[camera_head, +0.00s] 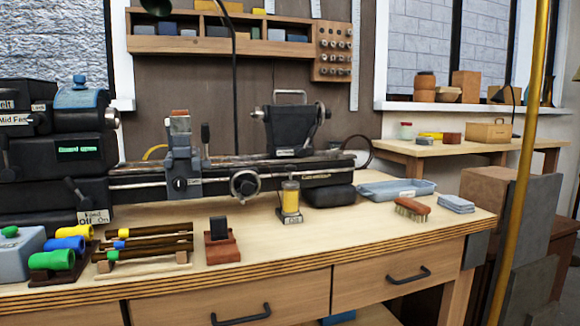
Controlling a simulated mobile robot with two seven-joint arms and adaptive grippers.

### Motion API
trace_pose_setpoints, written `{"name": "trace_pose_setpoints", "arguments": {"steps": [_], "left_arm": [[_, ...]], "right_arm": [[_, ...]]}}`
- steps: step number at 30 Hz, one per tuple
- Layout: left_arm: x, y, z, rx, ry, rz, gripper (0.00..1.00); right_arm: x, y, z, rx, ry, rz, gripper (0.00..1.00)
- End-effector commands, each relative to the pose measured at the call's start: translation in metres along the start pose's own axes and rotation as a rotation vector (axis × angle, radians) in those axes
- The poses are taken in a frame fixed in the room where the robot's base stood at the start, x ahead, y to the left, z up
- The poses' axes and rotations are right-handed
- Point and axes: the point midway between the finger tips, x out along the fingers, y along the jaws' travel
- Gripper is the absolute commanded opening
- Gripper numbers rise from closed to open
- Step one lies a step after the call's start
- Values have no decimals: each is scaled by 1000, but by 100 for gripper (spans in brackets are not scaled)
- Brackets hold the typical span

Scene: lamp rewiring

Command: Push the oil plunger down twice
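A small oil container (290,199) with yellow oil in a clear body stands upright on the bench in front of the lathe, right of its handwheel. It has a grey top, which looks like the plunger, and a dark base with a small label. The label is too small to read with certainty. Neither of my grippers shows in the head view, and nothing touches the oil container.
The lathe (235,172) fills the bench's rear. A brush (412,208), folded cloths (456,203) and a blue tray (390,190) lie right of the oil container. A red block stand (221,246) and tool racks (145,245) stand left. The bench front near the container is clear. A brass pole (525,150) rises at right.

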Motion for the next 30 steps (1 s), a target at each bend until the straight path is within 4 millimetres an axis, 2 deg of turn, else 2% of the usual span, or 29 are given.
{"name": "trace_pose_setpoints", "arguments": {"steps": [1, 5, 30], "left_arm": [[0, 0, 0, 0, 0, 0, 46], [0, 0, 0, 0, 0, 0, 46], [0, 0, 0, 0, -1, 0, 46]], "right_arm": [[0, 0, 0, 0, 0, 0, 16], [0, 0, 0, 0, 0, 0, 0], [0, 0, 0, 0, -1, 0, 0]]}}
